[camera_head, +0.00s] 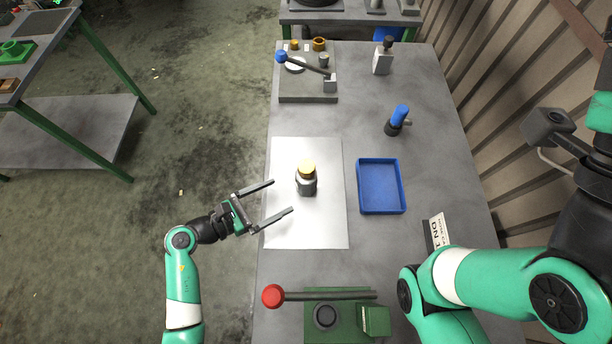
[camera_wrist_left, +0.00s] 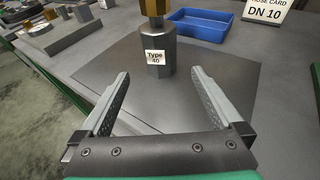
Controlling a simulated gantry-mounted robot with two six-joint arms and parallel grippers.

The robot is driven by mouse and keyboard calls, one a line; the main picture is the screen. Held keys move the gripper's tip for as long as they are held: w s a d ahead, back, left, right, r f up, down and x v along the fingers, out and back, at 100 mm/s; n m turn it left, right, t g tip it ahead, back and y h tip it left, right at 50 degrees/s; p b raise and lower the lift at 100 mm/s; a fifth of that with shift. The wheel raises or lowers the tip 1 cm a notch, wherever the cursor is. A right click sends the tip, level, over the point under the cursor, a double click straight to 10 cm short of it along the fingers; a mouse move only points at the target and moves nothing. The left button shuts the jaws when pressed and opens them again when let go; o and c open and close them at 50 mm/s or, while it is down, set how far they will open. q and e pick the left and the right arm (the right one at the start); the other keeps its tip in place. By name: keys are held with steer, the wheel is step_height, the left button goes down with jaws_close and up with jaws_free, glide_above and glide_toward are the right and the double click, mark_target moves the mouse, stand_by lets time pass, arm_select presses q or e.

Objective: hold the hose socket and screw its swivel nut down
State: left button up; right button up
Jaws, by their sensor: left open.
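The hose socket (camera_head: 306,186) stands upright on a pale sheet (camera_head: 310,226) on the bench, with a brass-coloured swivel nut (camera_head: 307,167) on top. In the left wrist view the grey hexagonal body (camera_wrist_left: 160,62) carries a label reading "Type 40", and the brass part (camera_wrist_left: 156,8) is cut off by the top edge. My left gripper (camera_head: 283,198) is open and empty, to the left of the socket, its fingers pointing towards it. In the left wrist view the socket stands beyond the fingertips (camera_wrist_left: 160,82), apart from them. My right gripper is not in view.
A blue tray (camera_head: 404,196) lies to the right of the sheet. A fixture with a blue-knobbed lever (camera_head: 308,92) is at the back; a red-knobbed lever (camera_head: 272,296) is at the front. A card (camera_head: 438,232) stands at right.

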mark_target(297, 188)
arm_select(q)
steer(key=b+x, duration=0.4)
steer(key=x, duration=0.4)
steer(key=shift+f+b, duration=0.2)
steer(key=shift+b, duration=0.1)
steer(key=shift+w+d, duration=0.4)
steer(key=shift+d, duration=0.1)
jaws_close()
stand_by(0.6)
